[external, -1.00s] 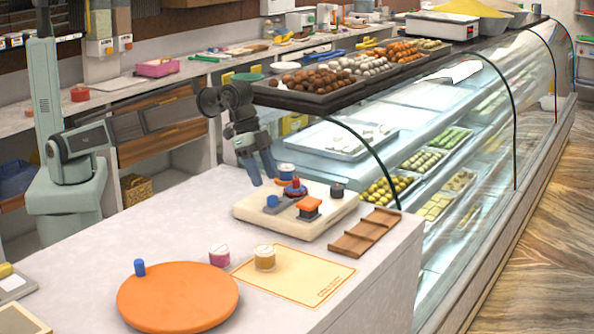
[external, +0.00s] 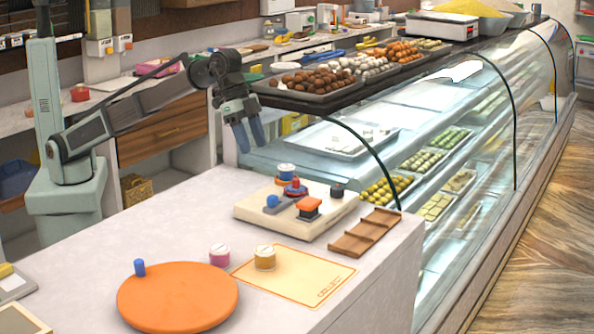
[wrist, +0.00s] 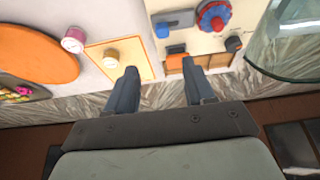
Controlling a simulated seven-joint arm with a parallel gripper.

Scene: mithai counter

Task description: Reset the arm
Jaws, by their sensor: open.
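My gripper (external: 249,136) is open and empty. It hangs in the air above the far side of the counter, behind and above the cream board (external: 250,216), clear of everything on it. Both fingers also show apart in the wrist view (wrist: 163,88). On the board are a red and blue piece (external: 295,188), an orange block (external: 309,207), a blue knob (external: 272,201), a dark knob (external: 337,190) and a blue-and-white round piece (external: 286,170).
An orange disc (external: 180,298) with a blue peg (external: 139,267), a pink jar (external: 219,254) and a yellow jar (external: 264,258) on a cream mat (external: 310,278) stand in front. A brown rack (external: 364,232) lies right. The glass display case (external: 480,120) and sweets tray (external: 290,99) are close by.

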